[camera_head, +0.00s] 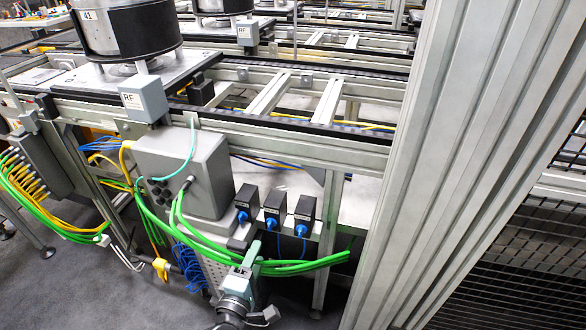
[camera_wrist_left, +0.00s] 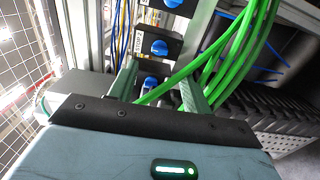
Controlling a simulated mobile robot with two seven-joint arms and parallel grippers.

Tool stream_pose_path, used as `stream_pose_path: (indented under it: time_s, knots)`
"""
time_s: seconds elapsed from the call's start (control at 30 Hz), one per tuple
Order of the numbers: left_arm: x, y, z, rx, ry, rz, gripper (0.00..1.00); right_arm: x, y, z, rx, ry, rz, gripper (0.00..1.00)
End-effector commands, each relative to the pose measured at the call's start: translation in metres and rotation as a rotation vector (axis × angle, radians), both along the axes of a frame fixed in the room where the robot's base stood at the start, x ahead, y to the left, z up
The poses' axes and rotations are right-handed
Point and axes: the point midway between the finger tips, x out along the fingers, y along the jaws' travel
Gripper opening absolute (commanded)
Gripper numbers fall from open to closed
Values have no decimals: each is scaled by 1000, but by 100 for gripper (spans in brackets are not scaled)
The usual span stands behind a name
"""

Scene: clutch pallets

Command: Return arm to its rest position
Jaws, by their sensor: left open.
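My left gripper (camera_head: 252,250) is at the bottom centre of the head view, in front of the lower part of the conveyor frame. In the left wrist view its two green-grey fingers (camera_wrist_left: 160,86) are spread apart. I see nothing held between them. Green cables (camera_wrist_left: 225,65) pass close beyond the fingers, and I cannot tell whether they touch. Blue round connectors (camera_wrist_left: 160,47) on dark boxes lie ahead of the gripper. My right gripper is in neither view.
A grey control box (camera_head: 185,170) and green cables (camera_head: 300,266) are near my left gripper. Dark boxes (camera_head: 275,208) hang beside them. A thick aluminium post (camera_head: 450,150) stands at right, before a black mesh (camera_head: 530,250). Grey floor (camera_head: 70,285) is open at lower left.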

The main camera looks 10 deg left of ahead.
Motion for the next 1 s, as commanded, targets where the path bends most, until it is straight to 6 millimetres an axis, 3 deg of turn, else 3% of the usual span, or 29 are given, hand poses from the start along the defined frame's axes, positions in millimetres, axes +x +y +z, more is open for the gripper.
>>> stream_pose_path:
  time_s: [0.13, 0.27, 0.37, 0.6, 0.8, 1.0]
  knots:
    - [-7, -1, -6, 26, 14, -8, 49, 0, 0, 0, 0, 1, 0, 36]
    - [-41, -4, -32, 168, 79, -58, 49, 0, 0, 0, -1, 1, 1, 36]
    - [-87, -9, -62, 357, 164, -137, 49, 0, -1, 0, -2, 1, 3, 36]
    - [-222, -13, -122, 850, 373, -410, 49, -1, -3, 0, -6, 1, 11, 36]
    - [-319, -6, -144, 1161, 492, -644, 49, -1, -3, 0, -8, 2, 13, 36]
    - [-389, 4, -148, 1374, 566, -840, 49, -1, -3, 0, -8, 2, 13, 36]
